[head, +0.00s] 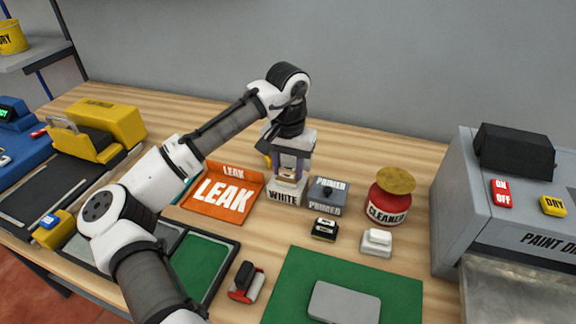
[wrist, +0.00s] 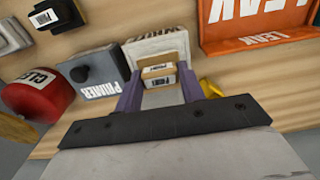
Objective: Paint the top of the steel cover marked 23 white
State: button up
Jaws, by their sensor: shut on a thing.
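A grey plate with rounded corners (head: 344,303) lies flat on the green mat (head: 402,293) at the front; I see no 23 on it. The box marked WHITE (head: 284,196) stands at mid-table, and it also shows in the wrist view (wrist: 150,45). My gripper (head: 289,172) points down over this box. In the wrist view its purple fingers (wrist: 158,85) are shut on a small tan block with a pale label (wrist: 157,72). The block is at the top of the WHITE box; whether it touches the box is hidden.
An orange LEAK tray (head: 232,204) is left of the WHITE box. The PRIMER box (head: 326,195) and red CLEANER jar (head: 388,205) are to its right. Black (head: 324,229) and white (head: 376,242) blocks stand in front. A grey paint dryer (head: 455,215) bounds the right.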

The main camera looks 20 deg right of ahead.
jog(key=o, duration=1.6)
jog(key=shift+c, duration=0.2)
jog(key=shift+r+p, duration=3.75)
grip_shut()
